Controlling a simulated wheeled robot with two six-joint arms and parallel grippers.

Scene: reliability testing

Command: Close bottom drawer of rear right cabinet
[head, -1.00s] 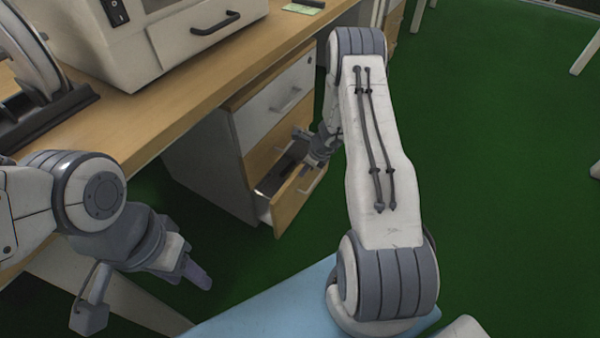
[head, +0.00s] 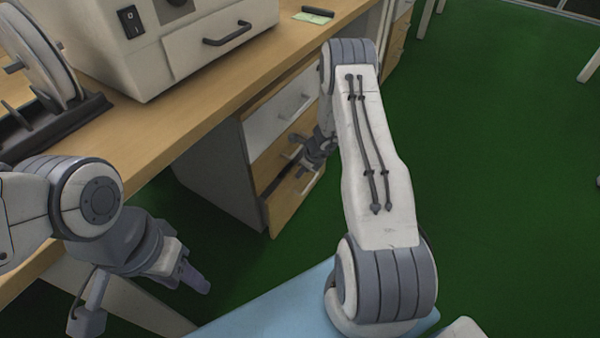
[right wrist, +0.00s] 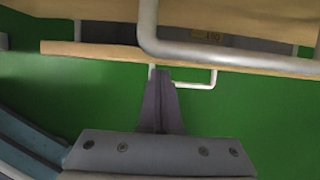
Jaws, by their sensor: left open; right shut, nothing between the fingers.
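The cabinet (head: 220,165) under the desk has a white top drawer (head: 268,118), a wooden middle drawer (head: 280,155) and a wooden bottom drawer (head: 290,205). The bottom drawer stands slightly out, with a narrow dark gap along its top. My right gripper (head: 308,165) is shut and empty at the bottom drawer's front, close to its handle. In the right wrist view its fingers (right wrist: 158,105) reach the drawer's wooden edge (right wrist: 95,50), beside a thin handle (right wrist: 205,85); contact is unclear. My left gripper (head: 196,280) is open and empty, low at the left, away from the cabinet.
The wooden desk (head: 190,120) runs above the cabinet and carries a white machine (head: 160,55) and a spool holder (head: 60,125). Another cabinet (head: 400,40) stands further back. Green floor (head: 490,180) is open to the right. A light-blue surface (head: 270,305) lies in front.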

